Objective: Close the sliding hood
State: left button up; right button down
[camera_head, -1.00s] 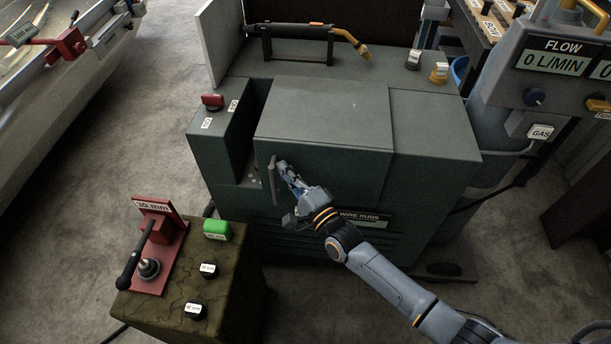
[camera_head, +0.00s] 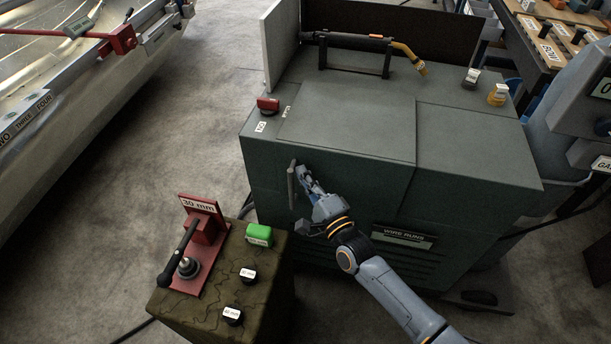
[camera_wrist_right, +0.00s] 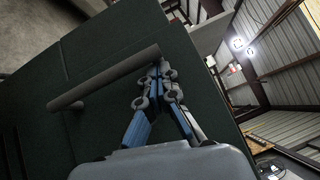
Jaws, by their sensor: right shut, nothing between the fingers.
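The sliding hood (camera_head: 350,125) is the dark green-grey cover on the machine cabinet, and no open gap shows at its left edge now. Its upright bar handle (camera_head: 291,186) is on the front face, toward the left. The handle also crosses the right wrist view (camera_wrist_right: 105,78). My right gripper (camera_head: 304,170) is shut and empty, its fingertips right beside the handle on its right side. In the right wrist view the gripper (camera_wrist_right: 162,75) is at one end of the bar, seemingly touching it, not around it. My left gripper is not in view.
A red switch (camera_head: 268,104) sits on the cabinet's left top, and a torch (camera_head: 350,38) rests on a rack behind. A stand with a red bracket (camera_head: 203,225) and a green block (camera_head: 259,235) is at front left. Floor is clear left of the cabinet.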

jog(key=v, duration=1.2)
jog(key=s+d+f+n+g+h+p, duration=0.1)
jog(key=s+d+f+n+g+h, duration=0.2)
jog(key=f, duration=0.7)
jog(key=s+d+f+n+g+h+p, duration=0.1)
jog(key=s+d+f+n+g, duration=0.3)
jog(key=f, duration=0.6)
jog(key=s+d+f+n+h+p, duration=0.1)
jog(key=s+d+f+h, duration=0.25)
jog(key=f, duration=0.55)
jog(key=s+d+f+n+g, duration=0.2)
jog(key=s+f+g, duration=0.1)
jog(key=s, duration=0.6)
jog(key=s+d+f+n+g+h+p, duration=0.1)
jog(key=s+d+f+n+g, duration=0.2)
jog(key=s+f, duration=0.3)
jog(key=s+d+f+n+g+h, duration=0.1)
jog(key=s+f, duration=0.4)
jog(key=s, duration=0.9)
jog(key=shift+s+d+f+n+g+p, duration=0.25)
jog(key=shift+d+n+g+p, duration=0.1)
jog(key=shift+d+n+g, duration=0.5)
jog(key=shift+h, duration=0.25)
